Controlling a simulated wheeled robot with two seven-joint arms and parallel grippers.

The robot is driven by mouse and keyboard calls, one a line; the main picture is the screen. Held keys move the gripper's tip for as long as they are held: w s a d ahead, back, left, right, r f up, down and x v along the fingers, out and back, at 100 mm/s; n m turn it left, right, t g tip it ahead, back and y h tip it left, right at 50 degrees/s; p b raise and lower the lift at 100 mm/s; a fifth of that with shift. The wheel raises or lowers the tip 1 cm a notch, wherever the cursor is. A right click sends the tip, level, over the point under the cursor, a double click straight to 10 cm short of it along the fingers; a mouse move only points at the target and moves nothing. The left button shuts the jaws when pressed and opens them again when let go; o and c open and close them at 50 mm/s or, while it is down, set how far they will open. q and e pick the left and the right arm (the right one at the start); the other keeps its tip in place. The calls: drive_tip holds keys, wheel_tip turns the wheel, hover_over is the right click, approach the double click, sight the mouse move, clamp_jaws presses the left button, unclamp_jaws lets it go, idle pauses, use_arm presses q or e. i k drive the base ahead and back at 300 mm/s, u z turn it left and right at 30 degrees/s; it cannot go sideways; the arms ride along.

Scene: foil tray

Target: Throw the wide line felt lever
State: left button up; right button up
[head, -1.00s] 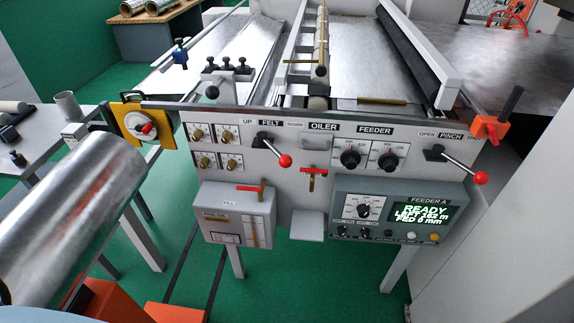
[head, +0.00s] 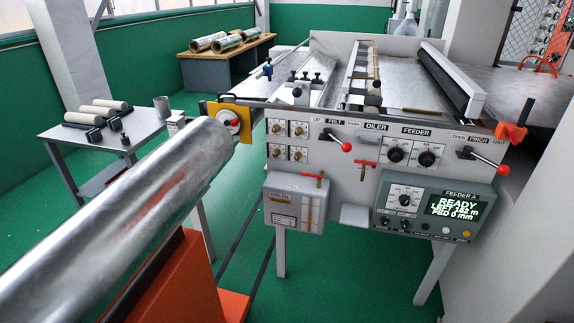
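The felt lever (head: 334,142) is on the upper middle of the machine's front panel, under the UP, FELT and DOWN labels. Its rod slants down to the right and ends in a red ball knob (head: 346,146). A similar pinch lever (head: 484,160) with a red knob sits at the panel's right end, between OPEN and SHUT labels. Neither of my grippers shows in the head view, so nothing is seen touching the levers.
A large foil roll (head: 140,205) on an orange stand (head: 236,306) fills the left foreground. A control box (head: 432,212) reads READY. A grey oiler tank (head: 294,202) hangs below the panel. A side table (head: 95,140) stands left. Green floor is clear around the machine's legs.

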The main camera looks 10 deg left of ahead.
sight(346, 147)
drive_tip(key=z, duration=1.05)
drive_tip(key=i, duration=0.85)
drive_tip(key=u, duration=0.05)
